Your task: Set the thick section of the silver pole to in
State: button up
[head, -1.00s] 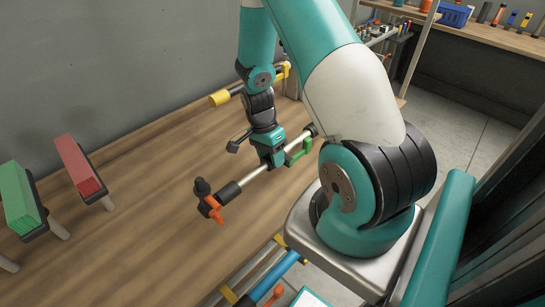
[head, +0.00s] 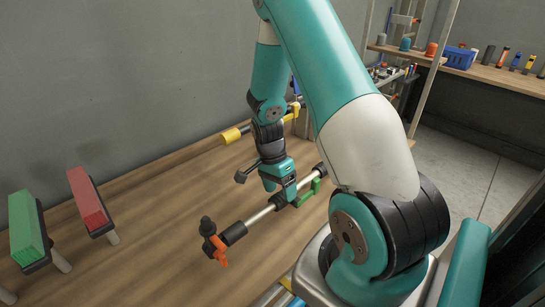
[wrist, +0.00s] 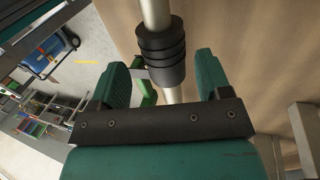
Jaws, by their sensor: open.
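The silver pole (head: 259,216) lies slanted above the bench in the head view, with a black grip and an orange lever (head: 217,248) at its lower left end. In the wrist view the pole runs top to bottom, wider above (wrist: 155,12) and thinner below a black ribbed collar (wrist: 164,52). A green lever (wrist: 146,92) sits beside the collar; it also shows in the head view (head: 312,192). My gripper (head: 284,193) is open, its green fingers on either side of the pole at the collar (wrist: 162,66). Finger contact cannot be told.
A red block (head: 87,198) and a green block (head: 27,230) on dark holders stand at the left. A yellow-ended bar (head: 232,135) lies behind my gripper. The wooden bench (head: 150,190) is clear between them.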

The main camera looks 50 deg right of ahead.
jog(key=b+v, duration=0.2)
jog(key=v, duration=1.3)
jog(key=shift+w+d, duration=0.1)
jog(key=shift+w, duration=0.05)
jog(key=s+a+r+n+t+y, duration=0.1)
jog(key=s+a+r+n, duration=0.15)
jog(key=a+n, duration=0.55)
jog(key=s+a+r+n+t, duration=0.15)
jog(key=a+r+n, duration=0.35)
jog(key=a, duration=0.5)
jog(key=s+a+r+n+y, duration=0.2)
jog(key=s+a+n+y, duration=0.1)
jog(key=s+a+n, duration=0.9)
jog(key=shift+a+n+t, duration=0.2)
jog(key=shift+n+t, duration=0.15)
jog(key=shift+n, duration=0.25)
jog(key=shift+w, duration=0.1)
